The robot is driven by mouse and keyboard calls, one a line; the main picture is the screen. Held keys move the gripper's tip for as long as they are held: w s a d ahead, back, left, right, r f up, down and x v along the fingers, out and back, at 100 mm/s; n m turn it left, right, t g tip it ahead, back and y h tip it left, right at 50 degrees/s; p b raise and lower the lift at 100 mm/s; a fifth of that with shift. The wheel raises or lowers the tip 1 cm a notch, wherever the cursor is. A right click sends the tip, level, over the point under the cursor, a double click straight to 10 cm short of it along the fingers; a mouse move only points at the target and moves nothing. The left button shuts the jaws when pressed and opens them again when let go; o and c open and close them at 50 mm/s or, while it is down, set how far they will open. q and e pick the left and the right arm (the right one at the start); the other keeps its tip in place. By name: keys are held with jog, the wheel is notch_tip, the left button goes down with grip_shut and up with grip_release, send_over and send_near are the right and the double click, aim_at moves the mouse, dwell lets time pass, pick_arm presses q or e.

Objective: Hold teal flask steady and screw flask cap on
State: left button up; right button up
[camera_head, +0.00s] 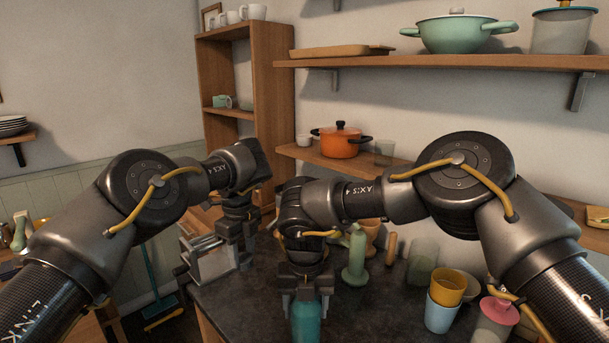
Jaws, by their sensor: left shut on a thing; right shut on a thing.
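The teal flask (306,323) is at the front edge of the dark counter, partly cut off by the bottom of the view. My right gripper (306,302) comes down from above and is shut on the upper part of the flask, one finger on each side. The gripper hides the top of the flask. My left gripper (239,258) points down to the left of it, apart from the flask and beside a grey metal device. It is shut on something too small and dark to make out. I cannot pick out the flask cap.
The grey metal device (208,262) stands at the counter's left end. A green bottle-like piece (355,262), an orange cup (447,287), a blue cup (439,315) and a pink-lidded jar (497,312) stand right of the flask. A shelf with an orange pot (340,143) is behind.

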jog(key=shift+f, duration=0.1)
jog(key=o, duration=1.2)
jog(key=shift+r+b, duration=0.3)
jog(key=shift+r, duration=4.25)
